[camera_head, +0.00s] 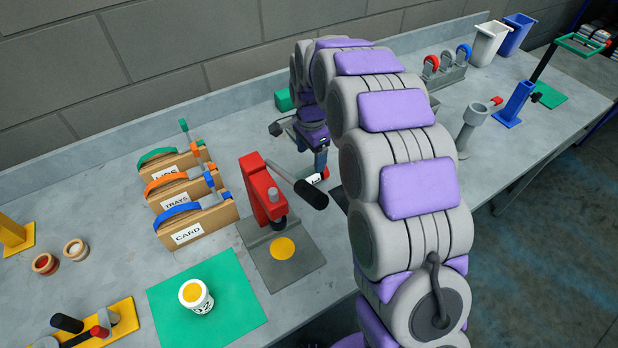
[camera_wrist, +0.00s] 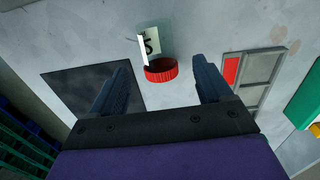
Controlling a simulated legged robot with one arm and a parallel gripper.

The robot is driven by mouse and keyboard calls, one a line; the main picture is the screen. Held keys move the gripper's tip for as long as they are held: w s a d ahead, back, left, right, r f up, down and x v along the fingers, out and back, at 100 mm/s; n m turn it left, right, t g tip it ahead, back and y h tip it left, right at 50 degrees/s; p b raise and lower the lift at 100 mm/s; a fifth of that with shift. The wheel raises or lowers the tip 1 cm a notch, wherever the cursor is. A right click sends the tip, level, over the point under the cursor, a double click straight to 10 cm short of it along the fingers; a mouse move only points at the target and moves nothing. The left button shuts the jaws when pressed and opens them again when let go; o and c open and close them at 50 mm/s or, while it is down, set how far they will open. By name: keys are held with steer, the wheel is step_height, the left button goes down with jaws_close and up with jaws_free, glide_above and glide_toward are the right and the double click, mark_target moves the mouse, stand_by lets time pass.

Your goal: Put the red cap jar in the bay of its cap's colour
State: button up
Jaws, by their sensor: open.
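The red cap jar shows in the wrist view as a bright red cap (camera_wrist: 160,71) with a pale body and dark marking (camera_wrist: 149,42) beyond it. In the head view the jar (camera_head: 313,179) is small and partly hidden beneath my gripper (camera_head: 319,163); I cannot tell whether it stands or lies. My gripper is open, its two fingers (camera_wrist: 162,76) on either side of the cap in the picture, with clear gaps. A grey divided tray (camera_wrist: 262,78) with a red panel (camera_wrist: 232,71) lies right of the jar in the wrist view.
A red lever press (camera_head: 262,190) stands left of my gripper. A dark mat (camera_wrist: 75,88) lies left of the jar in the wrist view. Labelled wooden holders (camera_head: 195,225) stand at left.

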mark_target(312, 169)
step_height(312, 169, down, 8)
steer(key=shift+s+d+f+b, duration=0.1)
steer(key=shift+b, duration=1)
steer(key=c, duration=1.2)
steer(key=shift+o, duration=0.2)
step_height(312, 169, up, 10)
steer(key=shift+r+p, duration=0.1)
steer(key=shift+p, duration=1.15)
steer(key=s+d+f+n, duration=0.1)
steer(key=d+f+n, duration=0.1)
steer(key=d, duration=0.3)
steer(key=s+d+f+n, duration=0.1)
steer(key=d+n, duration=0.4)
steer(key=d, duration=0.1)
steer(key=s+d+f+n, duration=0.1)
steer(key=d+f+n, duration=0.1)
steer(key=d, duration=0.3)
steer(key=shift+s+d+f+n, duration=0.2)
steer(key=shift+d+f+n, duration=0.1)
steer(key=shift+n, duration=0.6)
